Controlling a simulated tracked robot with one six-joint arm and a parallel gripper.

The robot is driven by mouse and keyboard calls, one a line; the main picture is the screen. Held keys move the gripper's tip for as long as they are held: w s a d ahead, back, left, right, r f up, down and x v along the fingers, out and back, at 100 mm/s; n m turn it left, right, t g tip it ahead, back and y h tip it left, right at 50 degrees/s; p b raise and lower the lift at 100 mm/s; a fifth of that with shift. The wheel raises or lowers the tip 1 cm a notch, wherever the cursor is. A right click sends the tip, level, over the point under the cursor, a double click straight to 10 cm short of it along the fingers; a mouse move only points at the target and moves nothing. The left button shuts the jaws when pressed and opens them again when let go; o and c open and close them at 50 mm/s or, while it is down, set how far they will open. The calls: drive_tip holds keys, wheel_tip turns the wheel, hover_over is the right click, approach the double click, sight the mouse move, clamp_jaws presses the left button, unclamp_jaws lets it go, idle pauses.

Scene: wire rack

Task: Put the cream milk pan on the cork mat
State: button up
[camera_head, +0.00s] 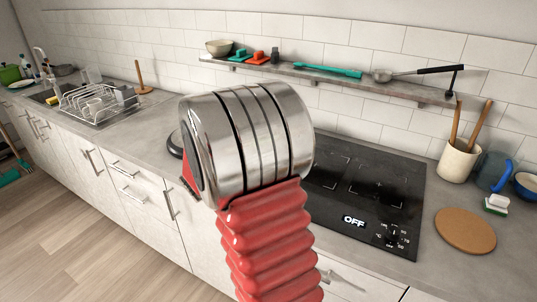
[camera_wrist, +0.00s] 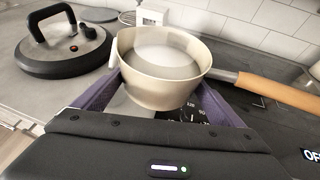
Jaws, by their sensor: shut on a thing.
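The cream milk pan (camera_wrist: 155,92) is in the wrist view, upright, with a pouring lip at the left and a wooden handle (camera_wrist: 280,92) pointing right. My gripper (camera_wrist: 160,104) is shut on it, with a purple finger against each side of its body. I cannot tell whether the pan is clear of the counter. In the head view my arm hides both the pan and the gripper. The round brown cork mat (camera_head: 465,231) lies bare on the counter at the right, beside the hob.
The black hob (camera_head: 375,188) reads OFF and looks empty where visible. A utensil crock (camera_head: 458,160), a sponge (camera_head: 496,203) and a blue bowl (camera_head: 527,184) stand behind the mat. A wall shelf (camera_head: 340,77) runs above. A dark lid (camera_wrist: 63,47) lies left of the pan.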

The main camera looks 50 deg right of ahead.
drive_tip(key=w+a+f+n+t+y, duration=0.1)
drive_tip(key=a+f+n+t+y, duration=0.1)
drive_tip(key=a, duration=1.6)
drive_tip(key=w+a+f+n+t+y, duration=0.2)
drive_tip(key=a+n+t+y, duration=0.3)
drive_tip(key=a, duration=1.3)
drive_tip(key=n+y, duration=0.1)
drive_tip(key=n, duration=0.1)
drive_tip(key=shift+a+f+n, duration=0.2)
drive_tip(key=shift+f+n, duration=0.1)
drive_tip(key=shift+f, duration=0.1)
drive_tip(key=shift+d, duration=0.15)
